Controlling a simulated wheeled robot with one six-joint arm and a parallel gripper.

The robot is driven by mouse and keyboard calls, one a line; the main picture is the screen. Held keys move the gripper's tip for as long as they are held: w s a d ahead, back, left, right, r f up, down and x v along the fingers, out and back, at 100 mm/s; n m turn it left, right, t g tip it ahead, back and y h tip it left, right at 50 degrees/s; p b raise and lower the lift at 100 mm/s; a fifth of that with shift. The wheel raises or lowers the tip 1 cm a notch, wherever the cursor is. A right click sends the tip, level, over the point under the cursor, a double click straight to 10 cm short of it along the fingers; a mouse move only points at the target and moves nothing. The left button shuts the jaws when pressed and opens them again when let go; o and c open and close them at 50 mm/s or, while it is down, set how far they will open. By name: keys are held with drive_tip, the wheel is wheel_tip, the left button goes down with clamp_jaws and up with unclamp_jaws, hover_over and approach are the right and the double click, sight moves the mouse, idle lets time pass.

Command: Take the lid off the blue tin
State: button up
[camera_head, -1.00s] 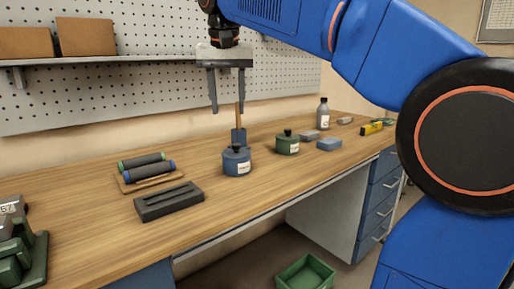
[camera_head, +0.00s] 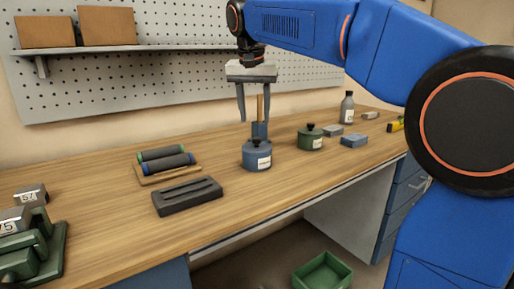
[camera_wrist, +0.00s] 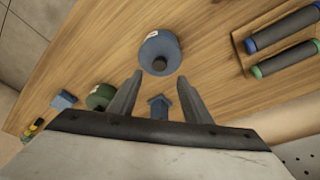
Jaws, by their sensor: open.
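The blue tin (camera_head: 257,159) stands upright on the wooden workbench, with its lid on and a dark knob (camera_head: 256,141) on top. It also shows in the wrist view (camera_wrist: 159,50), ahead of the fingertips. My gripper (camera_head: 256,116) is open and empty, above and slightly behind the tin, with its fingers pointing down. In the wrist view its two fingers (camera_wrist: 160,82) are spread apart, with the tin's knob just beyond the gap between them.
A green tin (camera_head: 311,138) stands to the right, near grey-blue blocks (camera_head: 354,140) and a grey bottle (camera_head: 347,107). A dark slotted block (camera_head: 188,198) and two rolls on a wooden tray (camera_head: 168,174) lie to the left. Bare bench (camera_head: 120,230) lies in front.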

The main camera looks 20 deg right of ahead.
sight(257, 138)
drive_tip(key=shift+x, duration=3.6)
drive_tip(key=shift+s, duration=0.1)
drive_tip(key=shift+c, duration=0.7)
clamp_jaws()
